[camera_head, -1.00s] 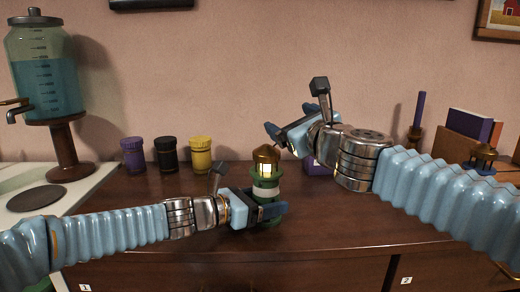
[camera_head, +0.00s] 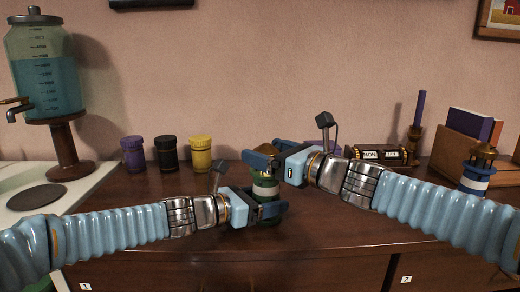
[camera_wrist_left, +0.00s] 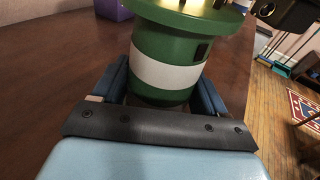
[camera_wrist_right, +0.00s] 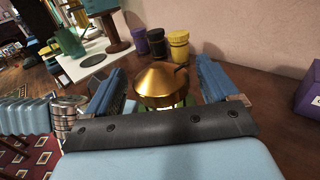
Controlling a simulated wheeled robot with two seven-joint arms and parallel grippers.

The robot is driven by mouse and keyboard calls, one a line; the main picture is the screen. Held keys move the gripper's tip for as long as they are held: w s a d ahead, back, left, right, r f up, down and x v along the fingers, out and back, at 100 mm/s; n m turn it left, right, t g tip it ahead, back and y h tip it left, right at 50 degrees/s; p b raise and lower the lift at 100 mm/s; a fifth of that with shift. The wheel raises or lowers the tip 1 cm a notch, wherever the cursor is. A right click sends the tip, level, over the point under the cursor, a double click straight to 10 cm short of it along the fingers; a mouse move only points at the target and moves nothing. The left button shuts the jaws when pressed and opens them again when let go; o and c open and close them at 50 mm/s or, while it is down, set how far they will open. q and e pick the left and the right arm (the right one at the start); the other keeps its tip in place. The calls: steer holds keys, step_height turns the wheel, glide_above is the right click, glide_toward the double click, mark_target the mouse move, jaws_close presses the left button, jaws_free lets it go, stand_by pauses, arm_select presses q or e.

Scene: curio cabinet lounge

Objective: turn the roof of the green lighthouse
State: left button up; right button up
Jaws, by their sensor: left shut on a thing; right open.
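The green lighthouse (camera_head: 265,190) stands upright on the wooden cabinet top, green with a white band. Its body fills the left wrist view (camera_wrist_left: 170,75). My left gripper (camera_head: 272,212) is shut on its body from the left. Its gold domed roof (camera_wrist_right: 161,84) shows in the right wrist view, between the two fingers of my right gripper (camera_wrist_right: 160,85). The right gripper is open around the roof, with a gap on each side. In the head view the right gripper (camera_head: 262,161) hides most of the roof.
Purple, black and yellow jars (camera_head: 200,154) stand at the back left, by a water dispenser (camera_head: 45,80). A blue-and-white lighthouse (camera_head: 478,172), a calendar block (camera_head: 382,154), a candle holder (camera_head: 415,135) and a book box (camera_head: 460,150) stand at the right. The cabinet front (camera_head: 310,238) is clear.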

steer(key=shift+x, duration=1.35)
steer(key=c, duration=1)
steer(key=shift+r+m+t+h, duration=0.25)
steer(key=shift+m+t+h, duration=0.15)
steer(key=shift+t, duration=0.1)
steer(key=shift+d+f+m+t+h, duration=0.15)
steer(key=shift+m+t+h, duration=0.2)
steer(key=shift+h, duration=0.25)
steer(key=o, duration=1)
steer(key=shift+f, duration=0.1)
